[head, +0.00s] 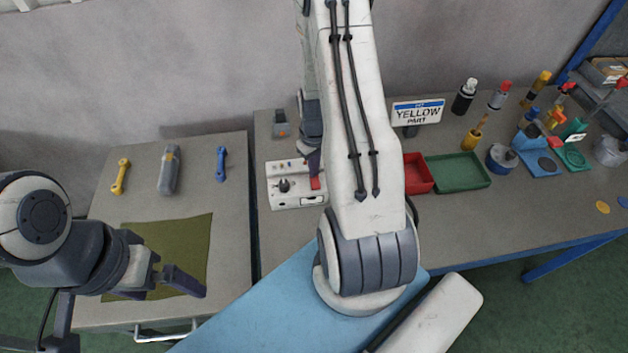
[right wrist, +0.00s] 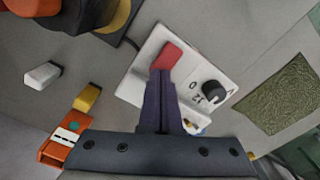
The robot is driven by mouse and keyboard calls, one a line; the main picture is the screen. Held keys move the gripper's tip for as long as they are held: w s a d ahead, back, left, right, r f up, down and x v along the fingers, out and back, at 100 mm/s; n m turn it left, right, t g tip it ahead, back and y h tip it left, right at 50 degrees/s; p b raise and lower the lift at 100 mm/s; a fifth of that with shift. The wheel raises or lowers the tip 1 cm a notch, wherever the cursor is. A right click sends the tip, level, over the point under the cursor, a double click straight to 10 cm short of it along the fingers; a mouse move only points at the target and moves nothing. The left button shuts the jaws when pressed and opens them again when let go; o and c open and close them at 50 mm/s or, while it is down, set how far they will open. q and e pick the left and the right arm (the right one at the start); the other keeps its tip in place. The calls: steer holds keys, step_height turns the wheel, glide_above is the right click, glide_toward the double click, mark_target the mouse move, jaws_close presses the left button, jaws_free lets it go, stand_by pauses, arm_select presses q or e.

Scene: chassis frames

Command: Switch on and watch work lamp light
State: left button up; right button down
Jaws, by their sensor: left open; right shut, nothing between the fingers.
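A white control box (head: 283,203) stands on the main bench, with a black knob (head: 284,185) and a red switch (head: 316,184). In the right wrist view the box (right wrist: 138,80) shows the red switch (right wrist: 172,55) and the black knob (right wrist: 213,92) beside dial markings. My right gripper (right wrist: 162,75) is shut and empty, its tips at the red switch's edge; I cannot tell whether they touch. My left gripper (head: 187,277) is open and empty above the green mat (head: 190,236). I cannot make out a lit work lamp; my right arm hides part of the bench.
A grey device with an orange patch (head: 280,125) stands behind the box. A red bin (head: 417,175), a green tray (head: 457,170) and a "YELLOW PART" sign (head: 417,112) stand to the right. A grey tool (head: 169,170) lies on the left table between yellow and blue pieces.

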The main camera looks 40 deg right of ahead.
steer(key=shift+f+b, duration=0.3)
steer(key=shift+f, duration=0.2)
steer(key=shift+r, duration=0.15)
step_height(320, 180, up, 7)
steer(key=p, duration=0.5)
steer(key=shift+p, duration=0.4)
stand_by(0.4)
steer(key=a+r+n+b, duration=0.2)
steer(key=a+r+b, duration=0.15)
steer(key=a, duration=0.65)
steer(key=a+r+n+b, duration=0.2)
steer(key=a+r+b, duration=0.15)
steer(key=a, duration=0.65)
steer(key=s+a+r+n+b, duration=0.1)
steer(key=s+a+r+b, duration=0.1)
steer(key=s+a, duration=0.3)
steer(key=s+a+r+n+y+b, duration=0.1)
steer(key=s+a+r+n+b, duration=0.1)
steer(key=s+a, duration=0.4)
steer(key=s, duration=0.5)
steer(key=shift+s, duration=0.15)
